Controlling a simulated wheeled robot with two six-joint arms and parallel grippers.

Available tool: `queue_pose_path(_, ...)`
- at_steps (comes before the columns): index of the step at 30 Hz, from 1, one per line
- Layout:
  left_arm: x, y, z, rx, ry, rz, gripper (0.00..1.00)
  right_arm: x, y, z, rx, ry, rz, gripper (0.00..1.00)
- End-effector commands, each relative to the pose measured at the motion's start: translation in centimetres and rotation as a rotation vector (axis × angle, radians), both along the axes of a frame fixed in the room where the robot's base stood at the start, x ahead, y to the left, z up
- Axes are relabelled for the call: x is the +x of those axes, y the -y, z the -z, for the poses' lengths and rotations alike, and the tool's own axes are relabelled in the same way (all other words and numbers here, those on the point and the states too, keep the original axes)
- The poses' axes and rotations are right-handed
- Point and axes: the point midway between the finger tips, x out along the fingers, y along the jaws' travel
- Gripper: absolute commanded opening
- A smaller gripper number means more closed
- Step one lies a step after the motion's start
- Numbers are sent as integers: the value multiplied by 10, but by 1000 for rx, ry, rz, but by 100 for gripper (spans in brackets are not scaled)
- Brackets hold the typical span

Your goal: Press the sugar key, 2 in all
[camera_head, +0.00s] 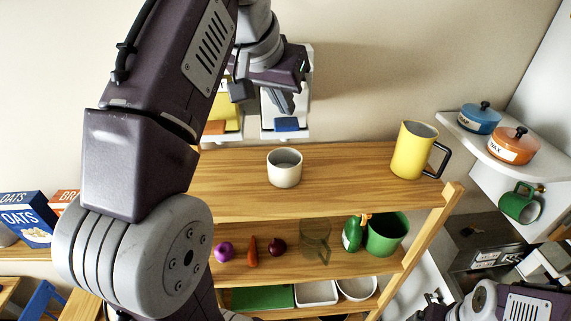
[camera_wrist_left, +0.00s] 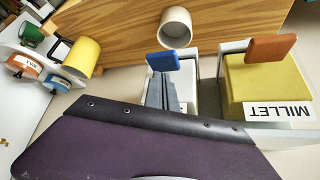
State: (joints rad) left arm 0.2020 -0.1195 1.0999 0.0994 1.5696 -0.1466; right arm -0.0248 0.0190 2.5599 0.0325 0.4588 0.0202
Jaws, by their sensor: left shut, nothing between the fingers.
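A white dispenser (camera_head: 304,62) with a blue key (camera_head: 286,124) is on the wall above the wooden shelf; its label is hidden, so I cannot read whether it is sugar. The blue key also shows in the left wrist view (camera_wrist_left: 162,60). Beside it is a yellow dispenser (camera_wrist_left: 250,80) marked MILLET, with an orange key (camera_wrist_left: 271,48). My left gripper (camera_head: 284,108) is shut and empty, in front of the white dispenser and just above the blue key. Whether it touches the key I cannot tell. My right arm (camera_head: 485,300) is at the lower right; its fingers are unclear.
A cream cup (camera_head: 285,168) stands on the top shelf below the blue key, with a yellow pitcher (camera_head: 412,150) to the right. Blue (camera_head: 480,119) and orange (camera_head: 512,146) lidded pots sit on a white side shelf. The top shelf between cup and pitcher is clear.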

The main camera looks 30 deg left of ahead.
Motion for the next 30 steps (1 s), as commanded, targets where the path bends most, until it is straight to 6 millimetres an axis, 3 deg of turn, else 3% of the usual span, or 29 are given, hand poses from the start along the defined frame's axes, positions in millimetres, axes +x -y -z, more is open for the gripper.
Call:
queue_pose_path(13, 0, 0, -1, 0, 1, 0, 0, 0, 0, 0, 0, 0, 0, 92)
queue_pose_path(20, 0, 0, -29, 1, 2, 1, 0, 0, 0, -13, 0, 0, 0, 92)
queue_pose_path(24, 2, 0, -43, 1, 3, 1, 0, 0, 0, -9, 0, 0, 0, 92)
queue_pose_path(30, 0, 0, -49, 0, 0, 0, 0, 0, 0, -9, 0, 0, 0, 92)
